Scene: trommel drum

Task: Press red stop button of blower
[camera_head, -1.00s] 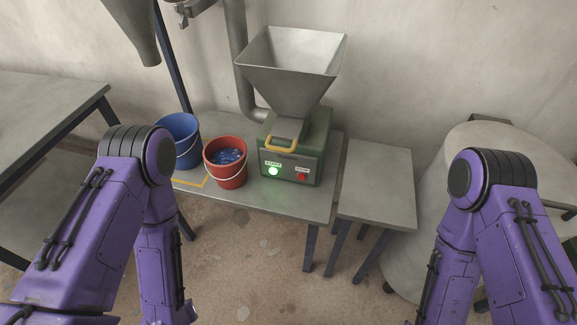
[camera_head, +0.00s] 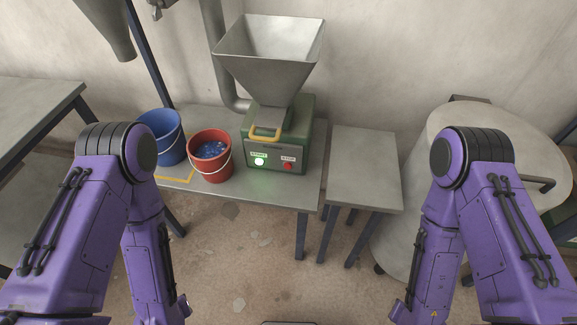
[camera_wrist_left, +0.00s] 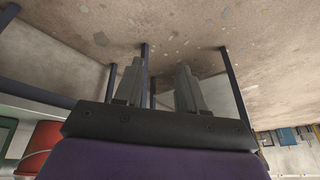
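The blower is a green machine (camera_head: 300,140) with a grey hopper (camera_head: 268,58) on top, standing on a grey table. My right gripper is not seen.
A red bucket (camera_head: 210,155) with blue pieces and a blue bucket (camera_head: 163,135) stand left of the blower. A lower grey table (camera_head: 366,170) is to its right, and a large pale drum (camera_head: 470,120) beyond. Open floor (camera_head: 240,240) lies in front.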

